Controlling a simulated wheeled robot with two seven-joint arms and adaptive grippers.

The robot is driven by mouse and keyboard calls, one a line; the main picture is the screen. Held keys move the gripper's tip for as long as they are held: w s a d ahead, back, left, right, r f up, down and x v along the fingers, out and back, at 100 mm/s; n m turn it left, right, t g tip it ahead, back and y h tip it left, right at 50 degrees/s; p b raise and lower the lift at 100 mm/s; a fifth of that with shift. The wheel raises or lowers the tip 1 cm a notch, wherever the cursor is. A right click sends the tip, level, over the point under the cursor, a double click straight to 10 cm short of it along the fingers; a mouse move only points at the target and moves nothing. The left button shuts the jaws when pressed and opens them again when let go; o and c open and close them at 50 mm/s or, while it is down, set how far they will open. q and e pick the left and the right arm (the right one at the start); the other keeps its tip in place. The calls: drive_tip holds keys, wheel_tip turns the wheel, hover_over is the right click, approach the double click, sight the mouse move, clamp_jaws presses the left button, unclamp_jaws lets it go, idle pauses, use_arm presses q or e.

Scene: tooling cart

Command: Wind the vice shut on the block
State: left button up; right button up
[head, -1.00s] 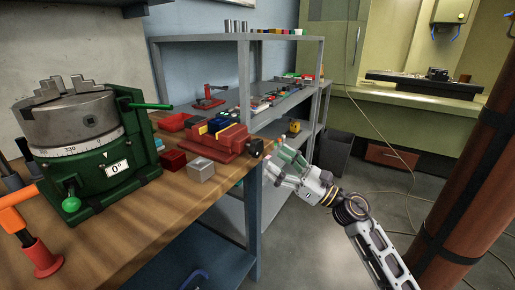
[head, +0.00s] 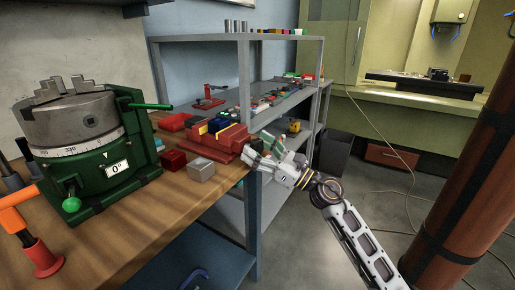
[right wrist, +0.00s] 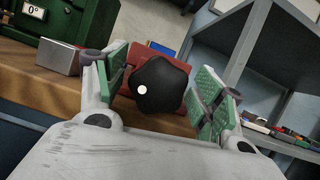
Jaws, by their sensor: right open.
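The red vice (head: 212,145) sits near the right edge of the wooden bench, with blue and yellow pieces at its top; I cannot tell whether its jaws touch a block. Its black knob (right wrist: 161,84), with a white dot, faces the camera in the right wrist view. In the head view my gripper hides the knob. My right gripper (head: 258,150) is open at the vice's right end. In the right wrist view its green-padded fingers stand on either side of the knob, apart from it. My left gripper is not in view.
A grey block (head: 201,169) and a dark red block (head: 173,160) lie on the bench in front of the vice. A green rotary table (head: 90,150) stands at left. A grey shelf (head: 280,95) with small parts stands behind.

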drive_tip(key=shift+a, duration=0.1)
drive_tip(key=c, duration=1)
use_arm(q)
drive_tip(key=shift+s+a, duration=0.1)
use_arm(e)
drive_tip(key=shift+m+p, duration=0.4)
drive_tip(key=m+t+h+p, duration=0.1)
drive_tip(key=m+p, duration=0.2)
drive_tip(key=shift+m+t, duration=0.4)
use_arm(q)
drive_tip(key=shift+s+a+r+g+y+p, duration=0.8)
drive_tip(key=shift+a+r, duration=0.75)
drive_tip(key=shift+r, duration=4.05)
use_arm(e)
drive_tip(key=shift+m+t+h, duration=0.3)
drive_tip(key=shift+m+h, duration=0.1)
drive_tip(key=shift+m, duration=0.2)
drive_tip(key=shift+w+r+m+t+h+p, duration=0.1)
drive_tip(key=shift+m+t+h+p, duration=0.5)
drive_tip(key=shift+m+p, duration=0.9)
use_arm(q)
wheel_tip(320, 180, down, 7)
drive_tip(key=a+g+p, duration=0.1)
drive_tip(key=p, duration=0.1)
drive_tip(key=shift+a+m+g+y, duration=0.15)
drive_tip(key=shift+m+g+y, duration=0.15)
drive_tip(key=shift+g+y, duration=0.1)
use_arm(e)
drive_tip(key=shift+m+h, duration=0.5)
drive_tip(key=shift+m, duration=0.3)
